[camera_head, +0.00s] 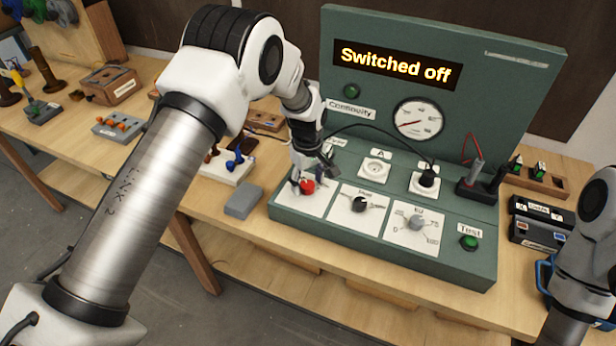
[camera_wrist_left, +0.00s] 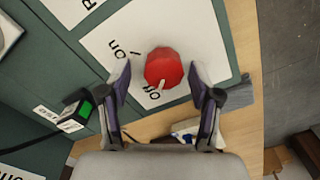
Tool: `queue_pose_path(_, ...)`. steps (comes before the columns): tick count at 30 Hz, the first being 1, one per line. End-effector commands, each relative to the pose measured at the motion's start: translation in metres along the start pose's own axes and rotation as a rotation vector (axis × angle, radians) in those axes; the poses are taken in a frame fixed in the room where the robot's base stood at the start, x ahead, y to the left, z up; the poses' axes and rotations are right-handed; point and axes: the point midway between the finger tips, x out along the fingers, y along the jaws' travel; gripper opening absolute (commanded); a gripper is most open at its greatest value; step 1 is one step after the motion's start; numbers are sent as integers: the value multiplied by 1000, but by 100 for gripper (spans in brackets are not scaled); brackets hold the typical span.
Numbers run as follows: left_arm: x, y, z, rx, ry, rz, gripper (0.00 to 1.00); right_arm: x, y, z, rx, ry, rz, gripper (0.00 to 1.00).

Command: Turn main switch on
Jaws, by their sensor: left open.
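The main switch is a red knob (camera_head: 307,186) on a white plate at the left end of the green panel's sloping front. In the left wrist view the red knob (camera_wrist_left: 164,68) has a white pointer mark on its lower edge, towards the gripper's palm. An "On" label (camera_wrist_left: 121,48) with a tick lies to its upper left. My left gripper (camera_head: 309,172) is open, with one finger on each side of the knob; I cannot tell whether they touch it. The panel's display (camera_head: 397,64) reads "Switched off". My right gripper is outside the view.
The green panel (camera_head: 468,278) also carries a black dial (camera_head: 359,204), a grey dial (camera_head: 416,222), a green test button (camera_head: 468,242), sockets and a round gauge (camera_head: 418,118). A grey block (camera_head: 243,201) lies left of it. Black boxes (camera_head: 541,223) stand at right.

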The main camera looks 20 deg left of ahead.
Motion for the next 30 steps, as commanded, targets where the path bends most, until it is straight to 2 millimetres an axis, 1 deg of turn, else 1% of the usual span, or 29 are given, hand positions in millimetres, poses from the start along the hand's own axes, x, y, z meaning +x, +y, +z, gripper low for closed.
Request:
queue_pose_path(5, 0, 0, 0, 0, 1, 1, 64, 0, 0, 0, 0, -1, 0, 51)
queue_pose_path(8, 0, 0, 0, 0, 0, 1, 32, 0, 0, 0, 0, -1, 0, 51)
queue_pose_path(9, 0, 0, 0, 0, 0, 0, 18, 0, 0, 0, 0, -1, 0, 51)
queue_pose_path(10, 0, 0, 0, 0, 0, 0, 7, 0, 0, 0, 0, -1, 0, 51)
queue_pose_path(11, 0, 0, 0, 0, 0, -1, 4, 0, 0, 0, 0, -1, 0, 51)
queue_pose_path(23, 2, -1, 0, 21, -2, -3, 4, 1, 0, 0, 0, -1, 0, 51)
queue_pose_path(30, 3, -1, 0, 117, -2, -4, 4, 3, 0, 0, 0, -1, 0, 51)
